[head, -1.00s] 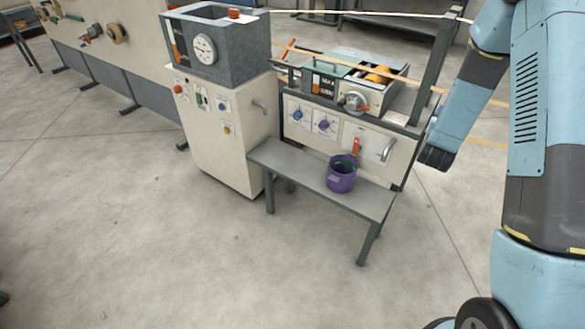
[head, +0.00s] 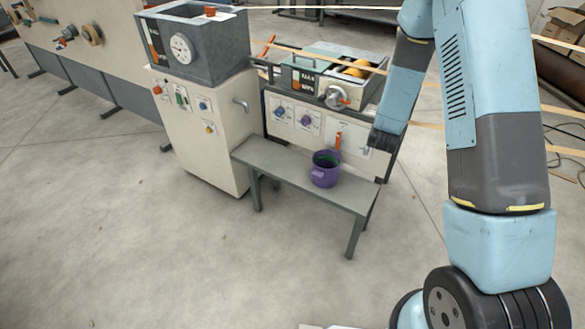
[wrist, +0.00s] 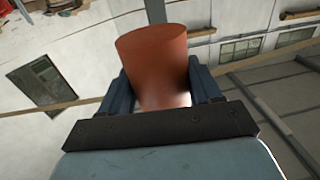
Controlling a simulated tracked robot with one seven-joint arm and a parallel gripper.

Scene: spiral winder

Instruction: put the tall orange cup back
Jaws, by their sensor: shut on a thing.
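The tall orange cup (wrist: 155,58) fills the middle of the wrist view as a plain reddish-orange cylinder. My gripper (wrist: 157,78) is shut on it, with one dark blue finger on each side of its wall. The cup's lower part is hidden behind the dark gripper body. In the head view my arm stands at the right and its dark lower end hangs in front of the winder's right side. I cannot make out the cup or the fingers in the head view.
A purple pot (head: 324,175) stands on a low grey bench (head: 280,168) before the winder (head: 310,120). A pale cabinet with a grey tank (head: 195,45) stands left of it. Yellowish strips run across behind my arm. The floor in front is clear.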

